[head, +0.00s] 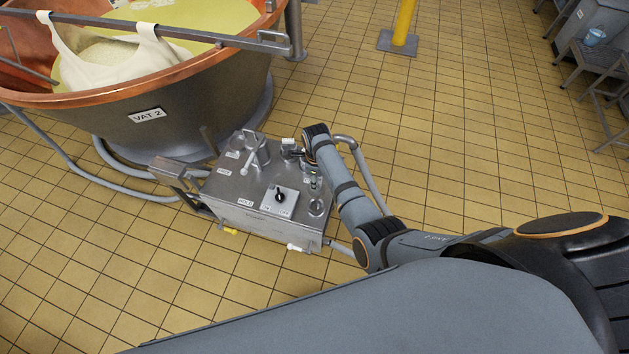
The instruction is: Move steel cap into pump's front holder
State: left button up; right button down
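The pump (235,187) is a steel box on the floor in front of the vat, with a lever fitting (250,152) and a black rotary switch (280,197) on top. A small round steel piece (317,207) sits at the top's front right corner; I cannot tell whether it is the cap or a holder. My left gripper is not in view.
A copper vat (147,90) labelled VAT 2 stands behind the pump. A grey hose (100,182) runs along the floor at left, and a bent pipe (368,170) stands right of the pump. A yellow post (403,25) and steps (597,58) are farther back. The tiled floor between is clear.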

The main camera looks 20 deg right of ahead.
jog(key=shift+s+f, duration=0.25)
jog(key=shift+f, duration=0.2)
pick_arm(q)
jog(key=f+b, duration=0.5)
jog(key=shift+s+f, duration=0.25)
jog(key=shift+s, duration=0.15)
pick_arm(e)
notch_tip(320, 180, down, 5)
jog(key=shift+r, duration=0.15)
pick_arm(q)
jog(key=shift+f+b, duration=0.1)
jog(key=shift+b, duration=0.3)
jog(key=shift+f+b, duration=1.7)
pick_arm(e)
jog(key=shift+f, duration=2.65)
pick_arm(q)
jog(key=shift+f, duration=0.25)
pick_arm(e)
jog(key=shift+f, duration=0.55)
jog(key=c, duration=0.8)
grip_release()
jog(key=shift+c, duration=0.2)
